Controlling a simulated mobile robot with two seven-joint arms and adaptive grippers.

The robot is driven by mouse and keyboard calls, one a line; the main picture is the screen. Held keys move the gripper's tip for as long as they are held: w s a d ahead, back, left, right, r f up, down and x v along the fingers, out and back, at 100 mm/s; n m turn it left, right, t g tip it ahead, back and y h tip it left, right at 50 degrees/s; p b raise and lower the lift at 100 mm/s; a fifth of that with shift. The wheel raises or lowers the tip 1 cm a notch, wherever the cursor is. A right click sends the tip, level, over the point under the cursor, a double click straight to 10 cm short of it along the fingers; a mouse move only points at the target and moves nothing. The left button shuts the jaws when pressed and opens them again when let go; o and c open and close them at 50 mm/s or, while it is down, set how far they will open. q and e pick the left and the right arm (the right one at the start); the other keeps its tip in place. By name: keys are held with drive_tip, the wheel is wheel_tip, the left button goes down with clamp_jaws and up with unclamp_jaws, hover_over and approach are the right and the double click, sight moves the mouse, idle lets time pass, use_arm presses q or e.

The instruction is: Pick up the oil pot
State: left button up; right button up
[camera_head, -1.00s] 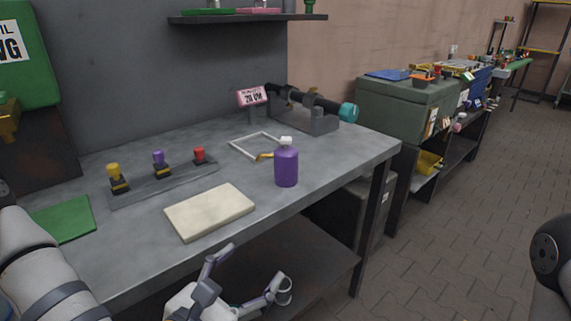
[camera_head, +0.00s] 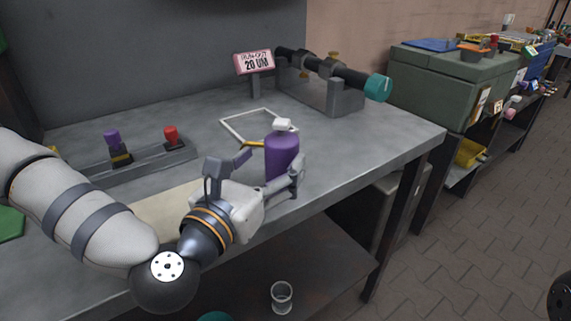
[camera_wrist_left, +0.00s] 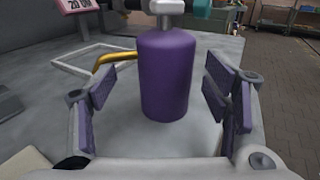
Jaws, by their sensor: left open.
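The oil pot (camera_head: 282,155) is purple with a white cap and a thin brass spout pointing left. It stands upright on the grey workbench (camera_head: 385,140), near its front edge. My left gripper (camera_head: 270,163) is open, with one finger on each side of the pot's body. In the left wrist view the pot (camera_wrist_left: 166,80) stands between the spread fingers, with a gap visible on both sides. The gripper partly hides the pot's lower part in the head view. My right gripper is out of view.
A white square frame (camera_head: 233,129) lies behind the pot. A dark shaft with a teal end (camera_head: 378,88) rests on a stand at the back, beside a pink sign (camera_head: 254,62). A cream board (camera_head: 160,214) is partly under my arm. A glass (camera_head: 282,296) stands on the lower shelf.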

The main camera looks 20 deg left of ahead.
sight(284, 144)
use_arm(q)
drive_tip(key=w, duration=0.1)
drive_tip(key=w+r, duration=0.1)
drive_tip(key=w, duration=0.1)
drive_tip(key=w+d, duration=0.1)
drive_tip(key=shift+w+d+r+p, duration=0.1)
drive_tip(key=shift+w+r+p, duration=0.05)
drive_tip(key=shift+p, duration=0.15)
drive_tip(key=c, duration=1.4)
